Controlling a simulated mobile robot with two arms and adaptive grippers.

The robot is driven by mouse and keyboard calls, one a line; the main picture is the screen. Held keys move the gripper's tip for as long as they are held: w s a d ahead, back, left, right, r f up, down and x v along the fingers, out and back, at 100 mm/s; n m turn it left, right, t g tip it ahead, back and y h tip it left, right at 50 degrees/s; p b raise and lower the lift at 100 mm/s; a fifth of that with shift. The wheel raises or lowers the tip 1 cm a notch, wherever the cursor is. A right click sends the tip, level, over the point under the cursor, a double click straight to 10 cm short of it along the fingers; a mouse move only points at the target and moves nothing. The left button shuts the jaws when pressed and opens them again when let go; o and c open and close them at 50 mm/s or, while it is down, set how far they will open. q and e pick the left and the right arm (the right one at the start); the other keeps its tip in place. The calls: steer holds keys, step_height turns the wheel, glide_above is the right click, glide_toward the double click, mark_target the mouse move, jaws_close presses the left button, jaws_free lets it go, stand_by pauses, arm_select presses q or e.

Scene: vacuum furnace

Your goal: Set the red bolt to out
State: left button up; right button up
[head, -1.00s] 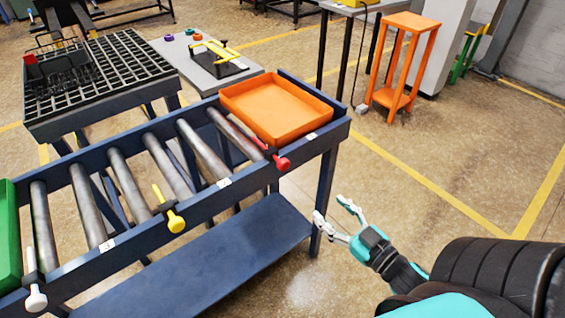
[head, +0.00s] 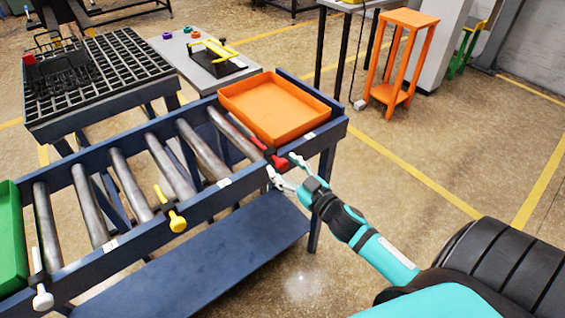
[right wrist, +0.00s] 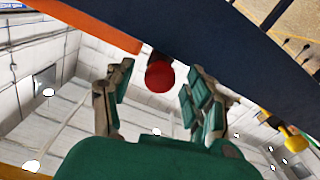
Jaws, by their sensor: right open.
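The red bolt (head: 280,162) has a round red knob and sits on the near rail of the roller conveyor (head: 228,184), beside the orange tray. In the right wrist view its knob (right wrist: 159,75) shows between the two fingers, under the dark blue rail. My right gripper (head: 280,172) is open, with its fingers on either side of the knob or just short of it; contact cannot be told. It also shows in the right wrist view (right wrist: 155,95). My left gripper is not in view.
An orange tray (head: 277,138) lies on the conveyor's right end. A yellow bolt (head: 177,222) and a white bolt (head: 42,298) sit farther left on the same rail. A green tray (head: 10,255) is at the left edge.

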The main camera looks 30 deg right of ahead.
steer(key=shift+w, duration=0.7)
jaws_close()
